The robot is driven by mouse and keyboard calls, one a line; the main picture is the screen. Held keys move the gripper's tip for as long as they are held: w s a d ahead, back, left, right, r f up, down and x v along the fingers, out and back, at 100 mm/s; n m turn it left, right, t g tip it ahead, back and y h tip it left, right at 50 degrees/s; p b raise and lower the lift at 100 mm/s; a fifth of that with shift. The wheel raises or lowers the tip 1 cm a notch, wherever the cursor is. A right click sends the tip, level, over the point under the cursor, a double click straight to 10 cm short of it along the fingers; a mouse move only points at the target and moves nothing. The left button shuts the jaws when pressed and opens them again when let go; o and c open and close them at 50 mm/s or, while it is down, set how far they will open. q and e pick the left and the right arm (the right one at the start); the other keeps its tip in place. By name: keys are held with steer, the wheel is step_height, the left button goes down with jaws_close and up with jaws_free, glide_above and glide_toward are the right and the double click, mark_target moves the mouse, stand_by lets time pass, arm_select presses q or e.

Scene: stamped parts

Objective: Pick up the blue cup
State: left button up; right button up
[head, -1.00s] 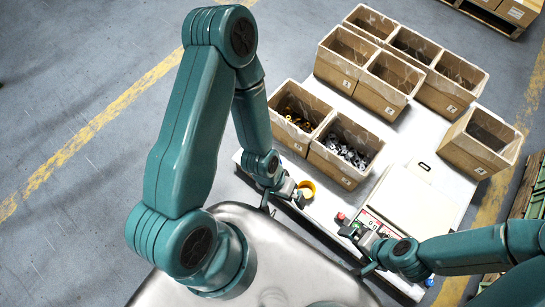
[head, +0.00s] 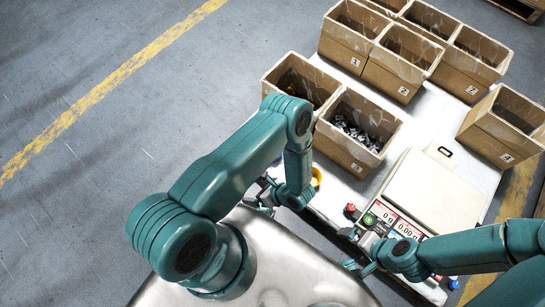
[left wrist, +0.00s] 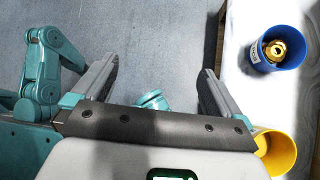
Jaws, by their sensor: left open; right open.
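The blue cup (left wrist: 262,56) stands upright at the right of the left wrist view, on the white table, with a brass-coloured part inside. I cannot make it out in the head view, where my left arm covers that area. My left gripper (head: 257,194) is open and empty by the table's near left edge. In the left wrist view its fingers (left wrist: 158,72) stand wide apart over grey floor, left of and apart from the blue cup. My right gripper (head: 350,250) is open near the scale's front, away from the cup.
A yellow cup (left wrist: 284,153) stands near the blue one. The scale (head: 432,192) with its display panel and a red button (head: 351,209) fill the table's near right. Open cardboard boxes (head: 348,157) with metal parts stand behind. Grey floor lies left of the table (head: 330,195).

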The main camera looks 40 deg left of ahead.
arm_select(q)
steer(key=w+d+f+m+t+y+b, duration=0.2)
steer(key=w+f+m+t+b, duration=0.4)
steer(key=w+t, duration=0.5)
steer(key=shift+n+g, duration=0.3)
steer(key=shift+g, duration=0.4)
steer(key=x, duration=0.3)
steer(key=b+x, duration=0.1)
steer(key=x, duration=0.3)
steer(key=w+d+x, duration=0.1)
steer(key=x, duration=0.2)
steer(key=shift+w+a+f, duration=0.2)
steer(key=shift+w+f, duration=0.05)
steer(key=shift+f, duration=0.25)
steer(key=b+x, duration=0.2)
steer(key=x, duration=0.3)
steer(key=shift+w+a+b, duration=0.15)
steer(key=shift+w+b, duration=0.05)
steer(key=shift+b, duration=0.1)
steer(key=shift+w+a, duration=0.15)
steer(key=c, duration=0.9)
arm_select(e)
step_height(320, 180, down, 11)
steer(key=shift+w+d+f, duration=0.15)
steer(key=shift+w+d, duration=0.05)
steer(key=shift+w, duration=0.1)
